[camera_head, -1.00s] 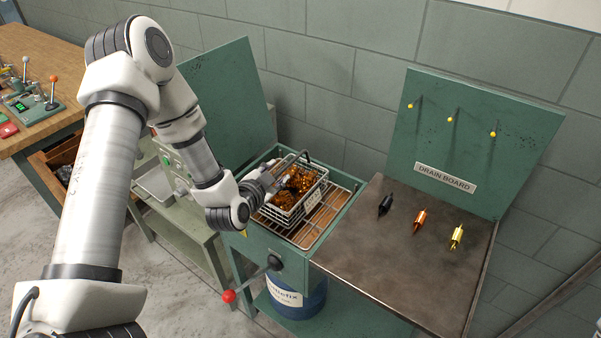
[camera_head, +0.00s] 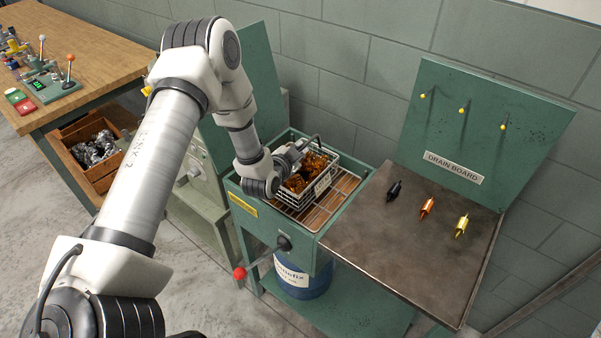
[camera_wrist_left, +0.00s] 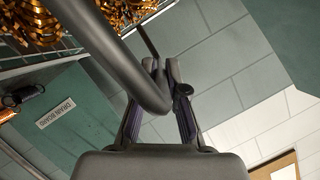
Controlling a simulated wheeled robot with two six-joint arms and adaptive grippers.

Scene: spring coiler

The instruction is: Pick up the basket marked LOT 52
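A wire basket (camera_head: 321,184) filled with copper-coloured springs stands on the wire rack of a green bench in the head view. It has a white label on its front, too small to read. Its dark handle (camera_head: 318,139) rises above it, and the handle also crosses the left wrist view (camera_wrist_left: 100,45). My left gripper (camera_head: 292,153) is at the handle, over the left part of the basket. In the left wrist view its two fingers (camera_wrist_left: 161,75) stand on both sides of the handle's bar and look closed on it. My right gripper is out of view.
The drain board (camera_head: 400,245) at the right carries a black, an orange and a yellow pointed piece. A blue drum (camera_head: 302,280) stands below. A wooden crate (camera_head: 92,172) is at the left.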

